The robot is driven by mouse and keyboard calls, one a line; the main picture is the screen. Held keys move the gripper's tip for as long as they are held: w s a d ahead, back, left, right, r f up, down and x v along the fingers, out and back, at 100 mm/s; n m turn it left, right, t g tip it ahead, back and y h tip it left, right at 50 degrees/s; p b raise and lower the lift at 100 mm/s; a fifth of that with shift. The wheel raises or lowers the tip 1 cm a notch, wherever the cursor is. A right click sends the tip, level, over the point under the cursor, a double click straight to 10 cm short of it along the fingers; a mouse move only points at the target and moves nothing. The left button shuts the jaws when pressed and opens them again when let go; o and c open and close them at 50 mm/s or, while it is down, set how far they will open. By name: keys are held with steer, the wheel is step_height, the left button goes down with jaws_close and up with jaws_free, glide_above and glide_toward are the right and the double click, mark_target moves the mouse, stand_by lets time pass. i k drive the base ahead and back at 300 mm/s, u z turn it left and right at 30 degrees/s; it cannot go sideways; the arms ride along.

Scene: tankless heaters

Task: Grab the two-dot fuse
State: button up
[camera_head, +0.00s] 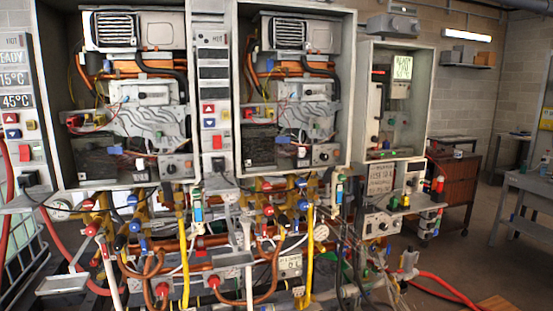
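No two-dot fuse can be made out; dot marks are too small to read at this size. More small red, blue and white parts sit on the panels inside the left cabinet (188,60) and the middle cabinet (352,60). I cannot tell whether any of these is a fuse. My gripper is not in view.
Copper, yellow and red pipes (310,255) with valves crowd the space below the cabinets. A grey control box (380,224) hangs below the right cabinet. A red hose (445,289) runs along the floor. A brown cabinet (455,190) and a grey workbench (525,185) stand at right, with open floor between.

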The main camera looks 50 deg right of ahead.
mark_target(302, 150)
steer(key=u, duration=1.7)
steer(key=k, duration=1.95)
steer(key=z, duration=1.05)
